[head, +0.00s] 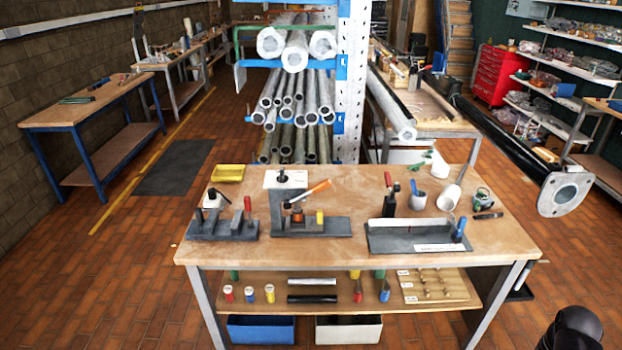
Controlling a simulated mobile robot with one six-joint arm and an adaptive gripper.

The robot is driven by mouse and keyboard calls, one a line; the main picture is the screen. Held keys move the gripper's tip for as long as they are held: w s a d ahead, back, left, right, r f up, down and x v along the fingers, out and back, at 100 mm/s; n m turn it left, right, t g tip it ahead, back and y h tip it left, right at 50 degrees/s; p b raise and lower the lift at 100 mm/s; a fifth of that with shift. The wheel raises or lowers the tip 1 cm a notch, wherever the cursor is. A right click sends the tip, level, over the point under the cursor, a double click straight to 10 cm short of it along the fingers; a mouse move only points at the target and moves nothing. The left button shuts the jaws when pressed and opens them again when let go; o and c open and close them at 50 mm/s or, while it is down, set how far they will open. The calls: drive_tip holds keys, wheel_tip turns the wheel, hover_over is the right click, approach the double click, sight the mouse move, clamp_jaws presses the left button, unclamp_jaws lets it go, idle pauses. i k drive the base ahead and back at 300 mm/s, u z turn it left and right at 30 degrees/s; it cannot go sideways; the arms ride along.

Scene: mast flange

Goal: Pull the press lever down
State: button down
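The press (276,207) stands near the back middle-left of the wooden workbench. It has a dark grey base, an upright column and a pale top with a black knob. Its lever (312,190) has an orange handle that slopes up to the right from a pivot near the column. The lever's end is raised above the base. An orange and dark part sits under the pivot, and a small yellow cylinder (319,216) stands to its right. My gripper cannot be made out; only a dark rounded part, likely of my arm, shows at the bottom right corner, away from the press.
A grey fixture (222,228) with a red handle stands left of the press. A grey tray (418,237), a dark bottle (389,203) and cups stand to the right. A yellow cloth (228,173) lies behind. The bench's front strip is clear. A flanged black pole (565,193) juts in at right.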

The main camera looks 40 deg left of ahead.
sight(325, 184)
drive_tip(key=u, duration=0.35)
drive_tip(key=i, duration=0.9)
drive_tip(key=u, duration=0.45)
